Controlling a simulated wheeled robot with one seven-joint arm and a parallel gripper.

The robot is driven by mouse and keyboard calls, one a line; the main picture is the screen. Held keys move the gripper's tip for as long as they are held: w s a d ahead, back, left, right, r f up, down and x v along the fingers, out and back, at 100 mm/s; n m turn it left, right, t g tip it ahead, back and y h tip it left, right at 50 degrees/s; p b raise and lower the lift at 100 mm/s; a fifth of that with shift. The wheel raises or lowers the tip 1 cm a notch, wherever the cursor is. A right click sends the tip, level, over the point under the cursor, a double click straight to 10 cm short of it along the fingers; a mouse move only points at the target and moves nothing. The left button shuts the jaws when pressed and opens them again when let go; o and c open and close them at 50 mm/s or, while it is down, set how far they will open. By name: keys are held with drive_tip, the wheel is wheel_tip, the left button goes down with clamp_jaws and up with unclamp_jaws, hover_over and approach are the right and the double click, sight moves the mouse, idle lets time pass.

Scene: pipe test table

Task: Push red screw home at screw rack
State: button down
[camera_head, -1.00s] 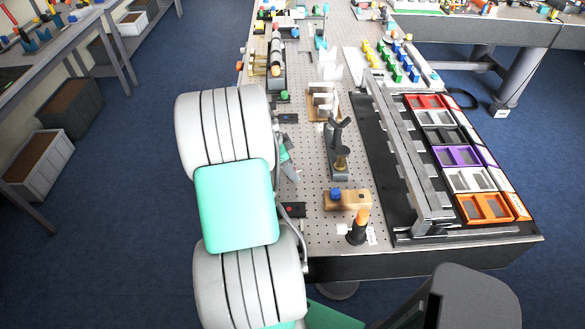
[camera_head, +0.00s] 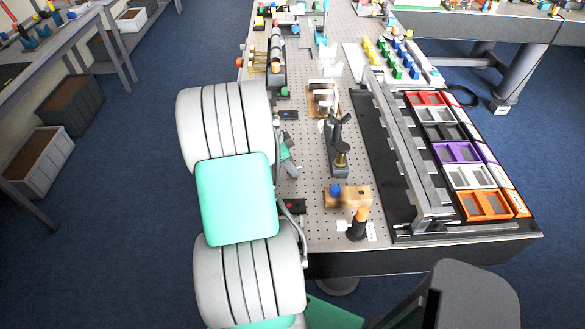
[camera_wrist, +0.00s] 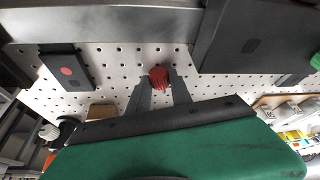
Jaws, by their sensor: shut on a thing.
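In the wrist view my gripper (camera_wrist: 160,84) is shut on the ribbed red head of the red screw (camera_wrist: 158,76). The head sits between the two grey fingertips, above the perforated board. The screw's shank and tip are hidden, so I cannot tell how deep it sits. In the head view my arm covers most of the gripper and the red screw does not show. I cannot clearly make out which part is the screw rack.
A black block with a red dot (camera_wrist: 66,70) lies left of the fingers, and a large dark plate (camera_wrist: 245,38) is close on their right. In the head view a wooden block with a blue knob (camera_head: 350,195) and an orange-topped black post (camera_head: 359,225) stand near the front edge.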

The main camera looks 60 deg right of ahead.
drive_tip(key=shift+r, duration=0.1)
drive_tip(key=shift+r, duration=0.2)
wheel_tip(320, 180, up, 2)
drive_tip(key=shift+r+b, duration=0.2)
drive_tip(key=shift+b, duration=0.8)
drive_tip(key=w+a+r+b, duration=0.1)
drive_tip(key=w+a+r, duration=0.8)
drive_tip(key=a+r, duration=0.1)
drive_tip(key=shift+w, duration=0.4)
drive_tip(key=shift+a, duration=0.1)
drive_tip(key=c, duration=1.8)
unclamp_jaws()
clamp_jaws()
